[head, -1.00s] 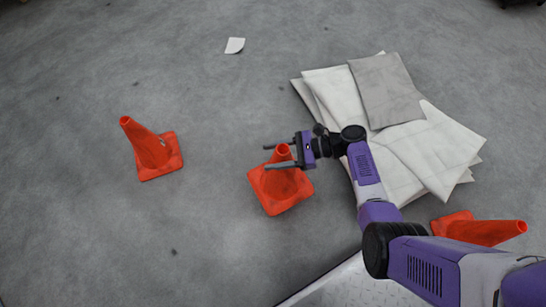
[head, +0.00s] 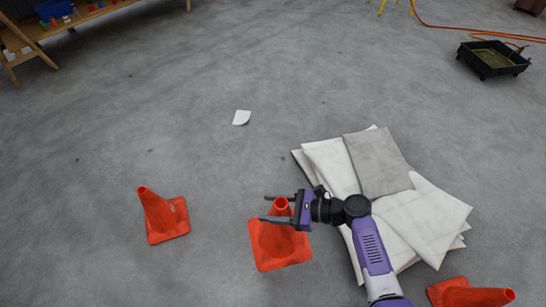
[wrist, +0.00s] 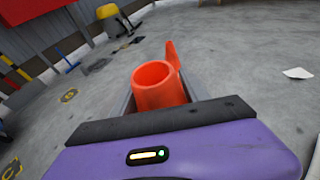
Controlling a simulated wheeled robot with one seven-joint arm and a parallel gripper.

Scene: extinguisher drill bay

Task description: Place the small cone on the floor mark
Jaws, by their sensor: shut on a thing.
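An orange cone (head: 279,243) is upright in the middle of the head view, its base seemingly on the floor. My gripper (head: 271,209) is shut on the top of this cone, one finger on each side. In the wrist view the cone's round open top (wrist: 160,86) shows between the fingers. Yellow-and-black floor markings show in the wrist view, one at upper left (wrist: 69,95) and one at the left edge (wrist: 10,169); I cannot tell which one the task means.
A stack of white and grey sheets (head: 440,215) lies right of the cone, under my arm. A white paper scrap (head: 241,117) lies ahead. A black tray (head: 492,60) and an orange hose (head: 450,28) are at upper right, a wooden bench (head: 100,12) at upper left. The middle floor is open.

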